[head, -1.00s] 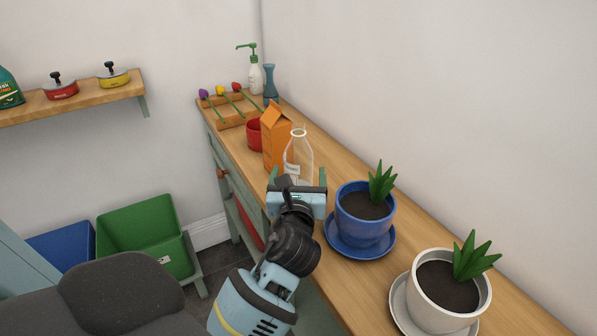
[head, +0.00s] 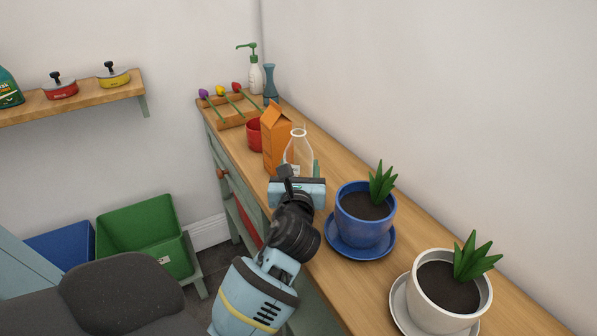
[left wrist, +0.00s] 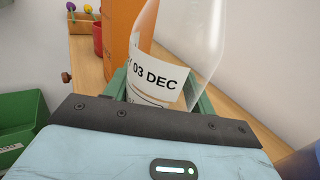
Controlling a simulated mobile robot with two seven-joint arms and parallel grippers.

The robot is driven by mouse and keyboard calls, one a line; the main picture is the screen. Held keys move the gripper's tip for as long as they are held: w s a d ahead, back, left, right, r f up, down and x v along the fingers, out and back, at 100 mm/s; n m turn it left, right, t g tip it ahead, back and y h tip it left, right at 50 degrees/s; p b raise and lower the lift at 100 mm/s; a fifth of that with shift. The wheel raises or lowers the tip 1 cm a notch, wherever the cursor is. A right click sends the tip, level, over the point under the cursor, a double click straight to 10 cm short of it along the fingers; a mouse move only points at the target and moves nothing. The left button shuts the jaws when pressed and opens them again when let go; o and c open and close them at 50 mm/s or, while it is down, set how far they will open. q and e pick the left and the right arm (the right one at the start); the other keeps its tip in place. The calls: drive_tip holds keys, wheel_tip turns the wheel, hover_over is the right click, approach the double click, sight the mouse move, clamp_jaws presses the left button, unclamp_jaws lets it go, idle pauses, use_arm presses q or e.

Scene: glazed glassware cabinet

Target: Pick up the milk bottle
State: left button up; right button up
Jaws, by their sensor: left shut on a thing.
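The milk bottle (head: 299,150) is clear glass and stands upright on the wooden counter (head: 330,283), beside the orange carton. My left gripper (head: 299,172) is shut on its lower part, with a green finger on each side. In the left wrist view the bottle (left wrist: 190,40) shows between the fingers, with a white label (left wrist: 152,82) reading "03 DEC". The gripper body hides the bottle's base, so I cannot tell if it touches the counter. My right gripper is not in view.
An orange carton (head: 277,140) stands close behind the bottle, with a red mug (head: 254,135) to its left. A blue plant pot (head: 363,222) is close on the right, and a white pot (head: 447,295) is nearer. The wall runs along the right.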

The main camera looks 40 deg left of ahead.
sight(299, 152)
use_arm(q)
drive_tip(key=shift+r, duration=0.1)
drive_tip(key=shift+c, duration=0.4)
drive_tip(key=shift+r, duration=0.15)
drive_tip(key=shift+r, duration=0.3)
wheel_tip(299, 152, up, 3)
drive_tip(key=shift+r+p, duration=0.15)
drive_tip(key=shift+p, duration=0.55)
drive_tip(key=s+a+v, duration=0.2)
drive_tip(key=a+v, duration=0.1)
drive_tip(key=v, duration=1.2)
drive_tip(key=shift+s+r+p, duration=0.3)
drive_tip(key=shift+r, duration=0.15)
drive_tip(key=shift+d, duration=0.15)
